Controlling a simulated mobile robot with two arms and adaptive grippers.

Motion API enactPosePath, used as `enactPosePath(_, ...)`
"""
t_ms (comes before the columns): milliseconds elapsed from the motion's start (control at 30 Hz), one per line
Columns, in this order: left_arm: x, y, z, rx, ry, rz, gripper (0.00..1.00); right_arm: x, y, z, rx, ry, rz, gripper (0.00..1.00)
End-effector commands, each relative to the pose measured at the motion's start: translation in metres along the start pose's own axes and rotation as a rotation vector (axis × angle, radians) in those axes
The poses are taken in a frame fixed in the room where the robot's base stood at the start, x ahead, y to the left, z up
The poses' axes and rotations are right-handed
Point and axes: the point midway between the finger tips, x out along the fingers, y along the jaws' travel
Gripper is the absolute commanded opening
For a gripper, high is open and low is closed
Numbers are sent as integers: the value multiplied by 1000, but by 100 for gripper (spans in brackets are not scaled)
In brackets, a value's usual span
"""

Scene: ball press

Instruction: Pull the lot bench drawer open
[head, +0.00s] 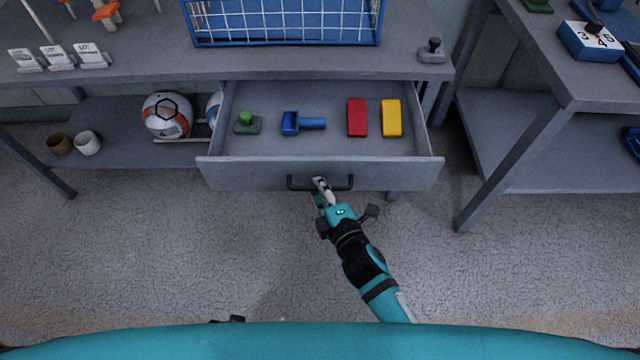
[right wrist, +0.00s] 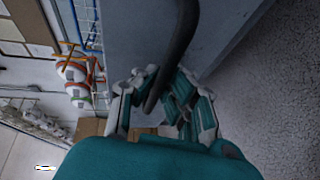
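The lot bench drawer (head: 275,176) stands well out from under the bench top (head: 300,66), with its inside showing. Its dark bar handle (head: 345,183) is on the front panel and also shows in the right wrist view (right wrist: 178,55). My right gripper (head: 321,186) is at the handle's middle. In the right wrist view its fingers (right wrist: 163,88) close in on both sides of the bar, which passes between them. My left gripper is not in view.
In the drawer lie a green stamp (head: 247,124), a blue tool (head: 302,123), a red block (head: 356,117) and a yellow block (head: 391,118). A blue wire basket (head: 285,40) stands on the bench. A second table (head: 540,60) stands right. The floor before the drawer is clear.

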Motion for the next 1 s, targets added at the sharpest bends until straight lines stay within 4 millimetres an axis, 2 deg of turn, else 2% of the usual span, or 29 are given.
enactPosePath(167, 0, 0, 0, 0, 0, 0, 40, 0, 3, 0, 5, 0, 5, 0)
enactPosePath(200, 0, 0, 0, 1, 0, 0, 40, 0, 3, 0, 4, 0, 5, 9)
enactPosePath(300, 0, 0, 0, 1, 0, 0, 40, 0, 2, 0, 3, 0, 4, 21)
enactPosePath(633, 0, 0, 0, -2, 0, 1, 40, -4, 0, 0, 2, 0, 0, 21)
enactPosePath(767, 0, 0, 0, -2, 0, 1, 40, -22, -1, 0, 2, 0, -1, 21)
enactPosePath(1000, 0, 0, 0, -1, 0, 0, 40, -74, -1, 0, 3, 0, -1, 21)
